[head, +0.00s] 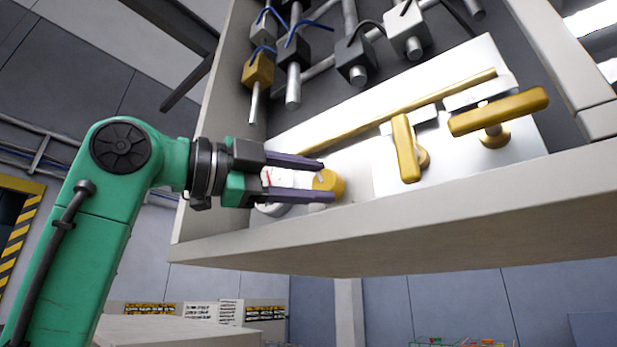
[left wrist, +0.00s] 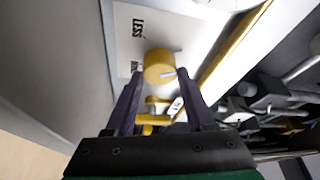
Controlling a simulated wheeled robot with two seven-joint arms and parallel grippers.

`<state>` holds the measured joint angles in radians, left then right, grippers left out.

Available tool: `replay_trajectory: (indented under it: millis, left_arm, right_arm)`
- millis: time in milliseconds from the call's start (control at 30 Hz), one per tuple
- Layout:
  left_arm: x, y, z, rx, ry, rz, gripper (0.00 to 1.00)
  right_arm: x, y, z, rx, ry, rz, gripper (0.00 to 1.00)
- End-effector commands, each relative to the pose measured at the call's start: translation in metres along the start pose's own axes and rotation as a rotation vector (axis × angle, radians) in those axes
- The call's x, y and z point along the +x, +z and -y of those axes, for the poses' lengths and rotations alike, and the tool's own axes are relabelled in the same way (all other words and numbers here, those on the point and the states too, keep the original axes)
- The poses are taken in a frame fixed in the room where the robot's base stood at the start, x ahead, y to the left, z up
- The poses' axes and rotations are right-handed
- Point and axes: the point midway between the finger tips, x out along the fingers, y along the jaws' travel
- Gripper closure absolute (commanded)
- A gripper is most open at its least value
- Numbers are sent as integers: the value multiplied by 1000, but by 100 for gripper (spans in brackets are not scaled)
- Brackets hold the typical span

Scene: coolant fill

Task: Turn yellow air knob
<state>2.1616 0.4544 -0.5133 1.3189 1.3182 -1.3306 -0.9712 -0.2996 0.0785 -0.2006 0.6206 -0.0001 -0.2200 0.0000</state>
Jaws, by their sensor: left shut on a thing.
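The yellow air knob (head: 329,184) is a short round cylinder on the white panel (head: 352,170) inside the open cabinet. My left gripper (head: 328,181) has its two dark fingers on either side of the knob, shut on it. In the left wrist view the knob (left wrist: 159,67) sits between the fingertips of my left gripper (left wrist: 159,74), with a pale mark on its face. The word LESS (left wrist: 138,29) is printed on the panel beside it. A round white gauge (head: 275,190) is partly hidden behind the fingers. My right gripper is not in view.
Two yellow lever handles (head: 406,148) (head: 498,111) stick out from the panel to the right. A yellow pipe (head: 420,103) runs above them. Valve blocks with hoses (head: 356,60) hang higher up. The cabinet's lower edge (head: 400,235) lies just below the knob.

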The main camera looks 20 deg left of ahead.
Motion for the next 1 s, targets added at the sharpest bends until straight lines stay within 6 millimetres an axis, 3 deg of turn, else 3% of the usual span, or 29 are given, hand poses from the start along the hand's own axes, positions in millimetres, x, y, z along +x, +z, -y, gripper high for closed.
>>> replay_trajectory:
  millis: [600, 1000]
  left_arm:
    - [0, -3, 9, 510, 195, 4, 100]
    - [-1, -3, 11, 676, 263, 6, 100]
  right_arm:
    - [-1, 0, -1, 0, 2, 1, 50]
    - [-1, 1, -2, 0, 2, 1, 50]
